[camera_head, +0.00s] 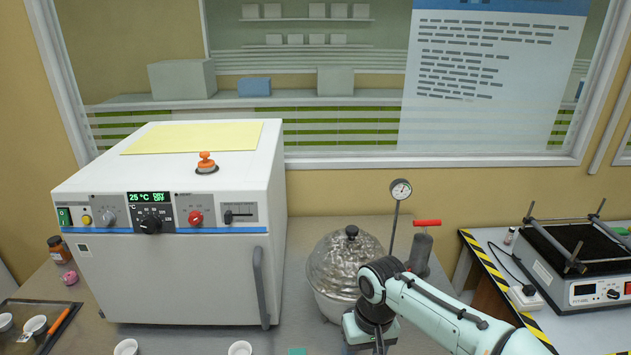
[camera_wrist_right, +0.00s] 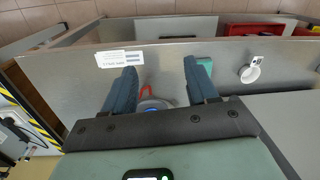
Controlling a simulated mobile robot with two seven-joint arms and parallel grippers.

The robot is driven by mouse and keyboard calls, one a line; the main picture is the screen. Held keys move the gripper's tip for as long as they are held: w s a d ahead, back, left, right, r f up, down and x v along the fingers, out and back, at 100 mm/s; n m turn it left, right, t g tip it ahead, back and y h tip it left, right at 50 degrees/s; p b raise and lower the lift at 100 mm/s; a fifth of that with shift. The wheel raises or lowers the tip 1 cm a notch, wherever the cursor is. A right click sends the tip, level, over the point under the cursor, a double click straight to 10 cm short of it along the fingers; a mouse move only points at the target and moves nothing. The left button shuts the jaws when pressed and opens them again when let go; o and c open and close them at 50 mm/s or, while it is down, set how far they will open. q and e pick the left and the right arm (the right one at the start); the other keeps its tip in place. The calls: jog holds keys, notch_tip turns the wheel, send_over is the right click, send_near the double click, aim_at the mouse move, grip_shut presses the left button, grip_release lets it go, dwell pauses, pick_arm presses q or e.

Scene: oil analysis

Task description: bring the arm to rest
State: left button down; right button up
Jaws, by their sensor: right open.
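My right arm (camera_head: 440,310) comes in from the lower right in the head view, with its wrist low in front of the silver domed vessel (camera_head: 343,262). The fingers are mostly cut off by the bottom edge there. In the right wrist view my right gripper (camera_wrist_right: 162,85) has its two blue-grey fingers spread apart. Nothing sits clamped between them. A round grey item with a red part (camera_wrist_right: 148,98) shows beyond the gap, partly hidden by the gripper body. My left gripper is in neither view.
A white oven (camera_head: 170,270) stands at left. A gauge (camera_head: 401,189) and a red-handled device (camera_head: 421,250) stand close behind my arm. A white cup (camera_head: 240,348) and a teal pad (camera_head: 297,351) lie at front. A black-topped device (camera_head: 575,260) stands on the right table.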

notch_tip(320, 180, down, 24)
jog(key=s+a+f+m+g+y, duration=0.1)
jog(key=s+m+y, duration=0.1)
jog(key=s+y, duration=0.1)
jog(key=s+d+f+m, duration=0.2)
jog(key=s+f, duration=0.5)
jog(key=s, duration=0.2)
jog(key=s+d+f+m, duration=0.2)
jog(key=s+f, duration=0.6)
jog(key=s, duration=0.2)
jog(key=shift+t, duration=0.3)
jog(key=shift+s+f, duration=0.1)
